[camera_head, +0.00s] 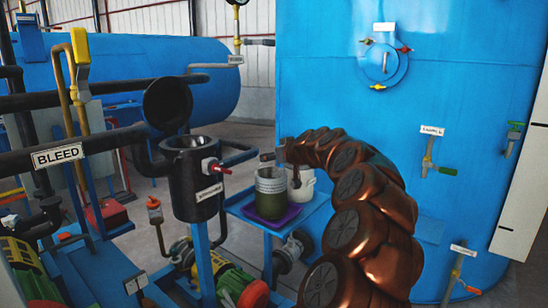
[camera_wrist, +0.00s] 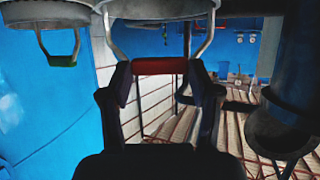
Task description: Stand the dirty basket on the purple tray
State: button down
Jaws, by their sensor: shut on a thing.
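My gripper (camera_wrist: 160,82) is shut on the red handle grip (camera_wrist: 160,66) of a basket. The wire handle runs up to the basket's pale rim (camera_wrist: 160,10) at the top of the wrist view. In the head view this appears to be the grey basket with a dark olive lower part (camera_head: 270,183), upright over the purple tray (camera_head: 290,218). I cannot tell whether its base touches the tray. My gripper (camera_head: 283,158) is partly hidden by the arm there.
A white pail (camera_head: 303,186) stands close behind the basket; a second vessel with a green handle grip (camera_wrist: 62,60) shows in the wrist view. A black open vessel (camera_head: 193,180) is to the left. The large blue tank (camera_head: 340,100) rises behind the blue stand (camera_head: 316,203).

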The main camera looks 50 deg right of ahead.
jog(key=shift+f, duration=0.15)
jog(key=shift+c, duration=1.2)
grip_release()
jog(key=b+v, duration=0.1)
jog(key=v, duration=1.1)
